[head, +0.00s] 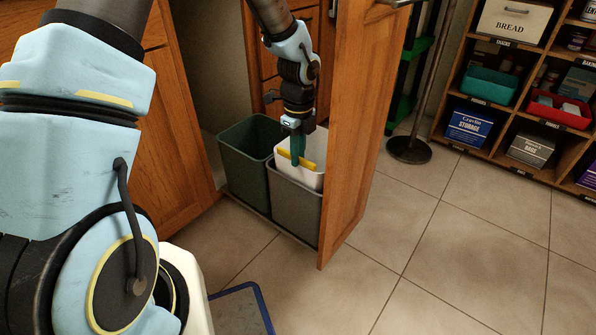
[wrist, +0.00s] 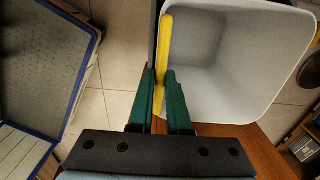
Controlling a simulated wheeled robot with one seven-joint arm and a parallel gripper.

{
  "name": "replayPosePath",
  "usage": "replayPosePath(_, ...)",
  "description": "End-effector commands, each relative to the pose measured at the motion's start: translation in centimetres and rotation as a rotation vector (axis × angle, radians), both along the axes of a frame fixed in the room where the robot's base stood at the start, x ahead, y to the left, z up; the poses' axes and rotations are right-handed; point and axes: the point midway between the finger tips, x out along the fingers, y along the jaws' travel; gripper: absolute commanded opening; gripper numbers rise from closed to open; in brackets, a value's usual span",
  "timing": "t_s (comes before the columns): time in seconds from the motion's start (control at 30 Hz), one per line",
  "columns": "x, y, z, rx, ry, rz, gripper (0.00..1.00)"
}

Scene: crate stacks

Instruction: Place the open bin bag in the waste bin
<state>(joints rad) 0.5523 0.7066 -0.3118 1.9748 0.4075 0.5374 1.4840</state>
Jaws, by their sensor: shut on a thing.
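The open bin bag is white (head: 311,174) with a yellow strip (head: 296,159) along one side of its rim. My gripper (head: 298,155) points down, its green fingers shut on that yellow side. In the wrist view the fingers (wrist: 160,85) pinch the yellow strip (wrist: 163,50), and the bag's hollow inside (wrist: 235,50) lies open to the right. The grey waste bin (head: 294,207) stands in the pull-out at the front. The bag's upper part shows above this bin's rim; its lower part is hidden behind the bin's front wall, so its depth cannot be told.
A dark green bin (head: 247,155) stands beside the grey one, at the back left. The wooden pull-out front (head: 352,130) rises close on the right. A shelf with boxes (head: 520,100) and a pole stand (head: 409,150) are farther right. A blue-edged mat (head: 240,312) lies at front.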

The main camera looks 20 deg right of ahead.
Motion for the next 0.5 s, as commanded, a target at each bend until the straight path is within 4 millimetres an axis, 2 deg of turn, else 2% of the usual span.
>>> replayPosePath(0.13,-0.1,0.0,-1.2,0.000,0.001,-0.001,0.00)
replayPosePath(0.33,-0.1,0.0,-4.2,0.002,0.001,-0.001,0.00)
replayPosePath(0.5,0.0,0.0,-4.2,0.000,-0.001,0.000,0.00)
